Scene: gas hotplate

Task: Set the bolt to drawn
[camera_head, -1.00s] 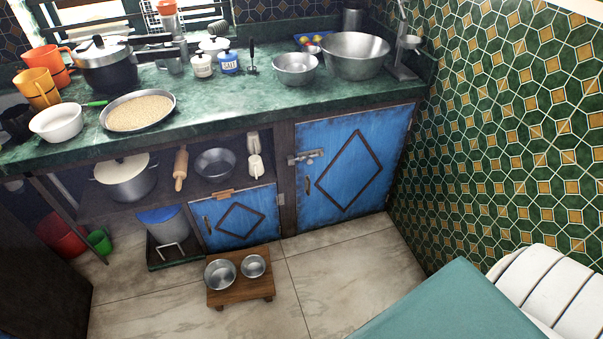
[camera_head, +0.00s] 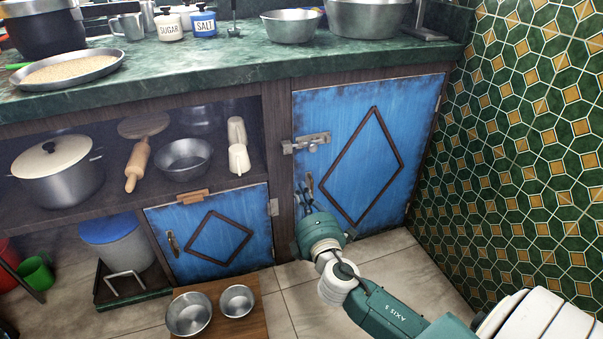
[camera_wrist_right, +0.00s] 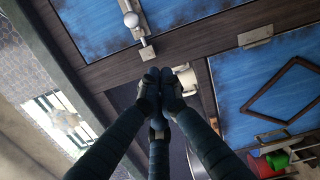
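The metal bolt (camera_head: 312,139) is mounted near the upper left edge of the large blue door (camera_head: 340,110). Its left end reaches the dark wooden post beside the door. In the right wrist view the bolt (camera_wrist_right: 132,18) shows a pale round knob, with a small metal piece on the post below it. I cannot tell exactly how far the bar goes into that piece. My right gripper (camera_head: 308,197) is low in front of the door's left edge, below the bolt and apart from it. In the wrist view its fingertips (camera_wrist_right: 160,76) are together with nothing visible between them. My left gripper is out of view.
The door handle (camera_head: 309,184) is close to my right fingertips. A green counter (camera_head: 230,68) overhangs above. Left are an open shelf with a pot (camera_head: 60,185) and a smaller blue door (camera_head: 220,235). A wooden stand (camera_head: 252,305) with bowls is on the floor. A tiled wall (camera_head: 520,150) bounds the right.

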